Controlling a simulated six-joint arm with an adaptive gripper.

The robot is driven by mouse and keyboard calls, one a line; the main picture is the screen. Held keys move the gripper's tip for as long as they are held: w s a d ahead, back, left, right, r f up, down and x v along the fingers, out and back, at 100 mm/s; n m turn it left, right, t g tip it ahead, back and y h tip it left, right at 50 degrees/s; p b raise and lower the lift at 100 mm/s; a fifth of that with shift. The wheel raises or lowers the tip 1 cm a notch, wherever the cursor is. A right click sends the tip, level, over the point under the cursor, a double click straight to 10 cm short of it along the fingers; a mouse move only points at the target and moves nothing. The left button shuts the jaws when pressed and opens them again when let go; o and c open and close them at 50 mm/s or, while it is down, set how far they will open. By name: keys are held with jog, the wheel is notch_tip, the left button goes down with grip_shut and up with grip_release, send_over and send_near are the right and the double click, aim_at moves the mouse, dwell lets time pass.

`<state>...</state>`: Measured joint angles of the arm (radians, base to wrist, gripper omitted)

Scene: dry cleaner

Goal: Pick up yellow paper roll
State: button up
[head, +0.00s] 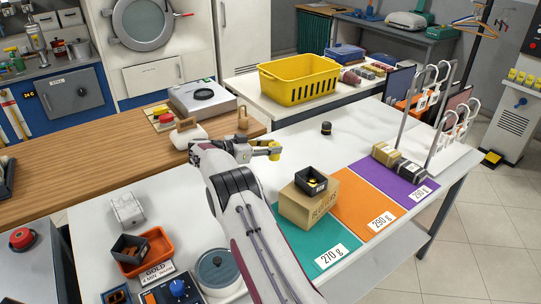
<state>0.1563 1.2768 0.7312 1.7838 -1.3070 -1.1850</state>
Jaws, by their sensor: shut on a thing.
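My gripper (267,149) is at the middle of the view, above the white table, and is shut on a small yellow thing. The yellow paper roll (273,154) appears to be this thing; it is small here and partly covered by the fingers. How far it is above the table is hard to tell.
A cardboard box (309,207) carries a small black bin (311,180) right of my arm. A small dark cylinder (326,128) stands behind. A yellow crate (299,80) sits on the back table.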

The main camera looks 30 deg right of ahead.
jog(key=shift+r, duration=0.55)
